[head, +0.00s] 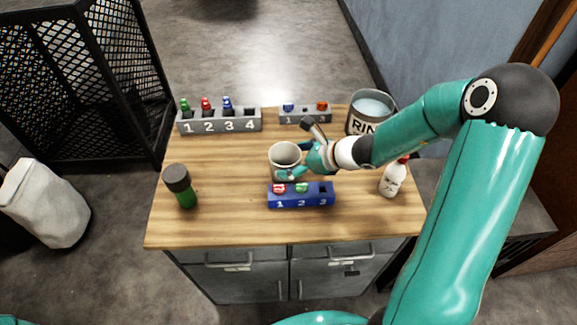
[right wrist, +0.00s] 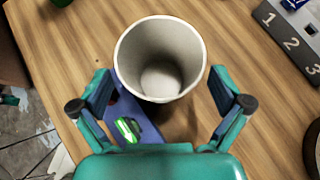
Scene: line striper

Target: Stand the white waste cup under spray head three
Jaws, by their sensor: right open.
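The white waste cup (head: 284,150) stands upright on the wooden table, just behind the blue block (head: 301,201) marked 1, 2, 3. In the right wrist view the cup (right wrist: 160,58) looks empty and sits between and slightly beyond the fingertips. My right gripper (head: 296,160) is open at the cup's right side, its fingers (right wrist: 160,88) apart on either side with gaps to the cup. The blue block holds a red piece at 1 and a green piece at 2; slot 3 looks empty. I cannot tell which part is spray head three. My left gripper is out of view.
A grey rack (head: 219,127) numbered 1 to 4 and a smaller grey rack (head: 305,118) stand at the back. A rinse bucket (head: 369,111) stands back right, a white bottle (head: 393,180) right, a green dark-capped bottle (head: 181,187) left. The table's left middle is clear.

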